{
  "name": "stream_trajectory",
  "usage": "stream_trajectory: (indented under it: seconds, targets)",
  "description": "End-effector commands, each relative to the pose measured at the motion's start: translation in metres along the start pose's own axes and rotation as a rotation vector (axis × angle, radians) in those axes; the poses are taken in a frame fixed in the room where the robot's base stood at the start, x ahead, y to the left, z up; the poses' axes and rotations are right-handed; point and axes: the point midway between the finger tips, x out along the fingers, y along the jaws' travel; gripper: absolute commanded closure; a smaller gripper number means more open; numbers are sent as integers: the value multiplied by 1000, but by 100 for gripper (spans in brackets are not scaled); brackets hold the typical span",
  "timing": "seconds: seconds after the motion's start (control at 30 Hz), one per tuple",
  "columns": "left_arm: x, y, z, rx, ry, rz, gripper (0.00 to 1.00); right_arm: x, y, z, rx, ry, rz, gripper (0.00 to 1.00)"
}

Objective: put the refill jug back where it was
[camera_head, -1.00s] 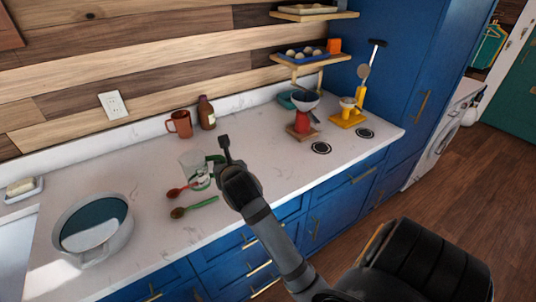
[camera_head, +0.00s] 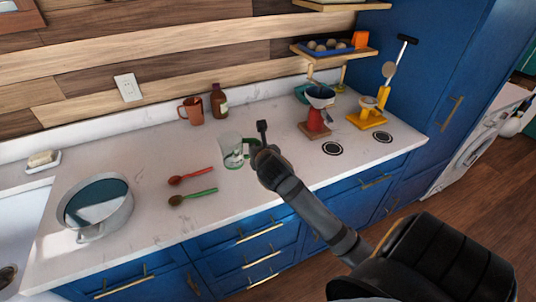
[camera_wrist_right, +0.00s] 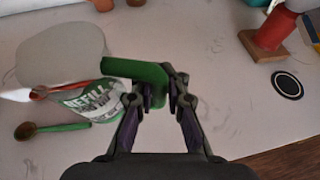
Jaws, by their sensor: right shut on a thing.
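The refill jug (camera_head: 231,152) is clear, with a green handle and a printed label. It is over the middle of the counter, right of the two spoons. My right gripper (camera_head: 262,148) is shut on the jug's green handle. In the right wrist view, the jug (camera_wrist_right: 96,101) is left of the fingers, and the handle lies between the fingertips (camera_wrist_right: 160,88). I cannot tell whether its base touches the counter. Two black ring marks, a left one (camera_head: 332,149) and a right one (camera_head: 383,137), are bare on the counter's right part. My left gripper is out of view.
A red spoon (camera_head: 190,176) and a green-handled spoon (camera_head: 194,197) lie left of the jug. A brown mug (camera_head: 191,111) and bottle (camera_head: 219,102) stand behind. A red-based stand (camera_head: 315,121) and yellow stand (camera_head: 367,119) are at right. A pot (camera_head: 97,222) is at left.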

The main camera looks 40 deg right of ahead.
Motion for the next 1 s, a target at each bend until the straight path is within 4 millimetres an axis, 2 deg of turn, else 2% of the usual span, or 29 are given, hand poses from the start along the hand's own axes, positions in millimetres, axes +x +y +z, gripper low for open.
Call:
stream_trajectory:
  seconds: [0.07, 0.1, 0.2, 0.33, 0.57, 0.8, 1.0]
  targets:
    - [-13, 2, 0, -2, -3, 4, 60, 16, -17, 4, -13, 0, -6, 100]
    - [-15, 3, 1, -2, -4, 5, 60, 26, -24, -2, -8, 3, -5, 100]
    - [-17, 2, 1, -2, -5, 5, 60, 47, -35, -20, -1, 3, -4, 100]
    - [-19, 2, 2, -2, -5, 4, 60, 65, -45, -32, 1, 0, -1, 100]
    - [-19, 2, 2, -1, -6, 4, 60, 74, -50, -38, 1, -1, 0, 100]
    - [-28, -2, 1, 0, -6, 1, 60, 89, -52, -67, 2, 0, 1, 100]
    - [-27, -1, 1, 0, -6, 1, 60, 90, -52, -69, 1, -2, 1, 100]
